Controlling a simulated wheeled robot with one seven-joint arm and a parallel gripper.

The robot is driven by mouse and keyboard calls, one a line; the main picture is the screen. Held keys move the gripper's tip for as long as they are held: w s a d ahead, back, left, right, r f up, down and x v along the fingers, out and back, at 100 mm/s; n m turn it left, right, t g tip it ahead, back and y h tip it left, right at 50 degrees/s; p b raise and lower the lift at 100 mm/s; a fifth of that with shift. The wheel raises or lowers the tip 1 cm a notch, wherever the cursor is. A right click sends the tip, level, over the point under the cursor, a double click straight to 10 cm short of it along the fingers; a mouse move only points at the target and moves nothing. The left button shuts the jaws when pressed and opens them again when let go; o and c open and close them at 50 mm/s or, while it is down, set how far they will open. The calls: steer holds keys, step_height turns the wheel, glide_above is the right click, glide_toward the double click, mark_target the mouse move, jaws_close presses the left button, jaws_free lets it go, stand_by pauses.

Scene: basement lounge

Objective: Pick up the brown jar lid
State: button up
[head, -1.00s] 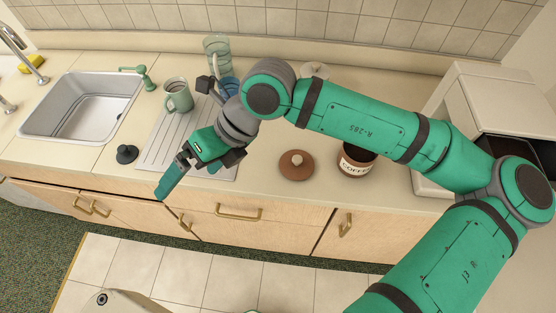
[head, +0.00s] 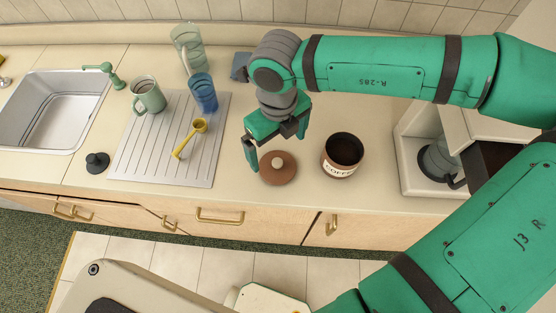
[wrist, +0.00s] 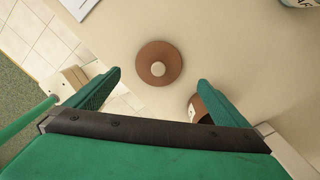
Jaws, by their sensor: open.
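The brown jar lid (head: 287,174) lies flat on the counter near its front edge, its pale round knob facing up. It also shows in the wrist view (wrist: 145,52), just beyond and between my two fingertips. My gripper (head: 275,148) is open and empty above the lid, pointing down, with one finger at the lid's left in the head view. In the wrist view my gripper (wrist: 160,84) has its fingers spread wider than the lid. The open brown coffee jar (head: 341,160) stands right of the lid; in the wrist view it is partly hidden behind the right finger.
A grooved drainboard (head: 150,160) left of the lid holds a yellow scoop (head: 189,140) and a blue cup (head: 203,94). A green mug (head: 149,97) and black stopper (head: 97,162) are farther left, beside the sink (head: 50,108). A pale coffee machine (head: 415,155) stands right.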

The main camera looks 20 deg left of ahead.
mark_target(277, 161)
steer(key=shift+s+d+f, duration=0.1)
steer(key=shift+s+f, duration=0.05)
steer(key=shift+f, duration=0.5)
steer(key=shift+s+f, duration=0.1)
steer(key=shift+f, duration=0.5)
steer(key=shift+w+f, duration=0.1)
steer(key=shift+f, duration=2.55)
steer(key=shift+c, duration=0.3)
steer(key=c, duration=1)
